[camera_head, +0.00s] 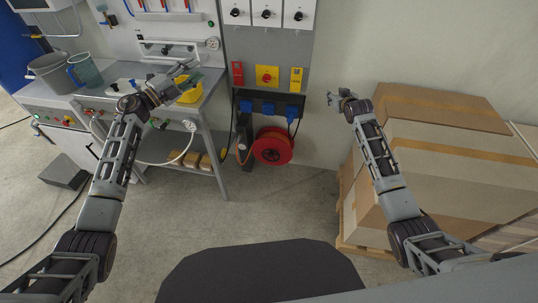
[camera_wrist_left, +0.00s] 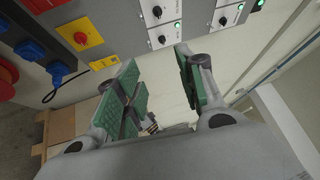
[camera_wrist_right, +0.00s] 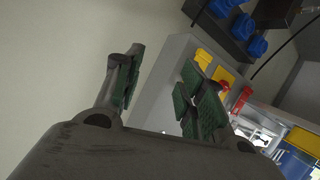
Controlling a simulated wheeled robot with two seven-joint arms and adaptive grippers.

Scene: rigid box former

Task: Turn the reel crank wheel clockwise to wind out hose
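A red reel (camera_head: 272,147) with a dark hub hangs low beneath the grey control cabinet in the head view. Part of it shows at the left edge of the left wrist view (camera_wrist_left: 6,82). A separate crank handle is too small to make out. My left gripper (camera_head: 190,72) is raised in front of the workbench, left of the reel and apart from it. Its green-padded fingers (camera_wrist_left: 158,92) are spread with nothing between them. My right gripper (camera_head: 338,97) is above and right of the reel, near the wall. Its fingers (camera_wrist_right: 158,95) are also spread and empty.
The cabinet (camera_head: 240,60) carries a yellow panel with a red knob (camera_head: 267,76) and blue sockets (camera_head: 267,107). A workbench (camera_head: 205,115) with a bucket (camera_head: 52,72) stands left. Stacked cardboard boxes (camera_head: 450,180) on a pallet fill the right. The floor before the reel is clear.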

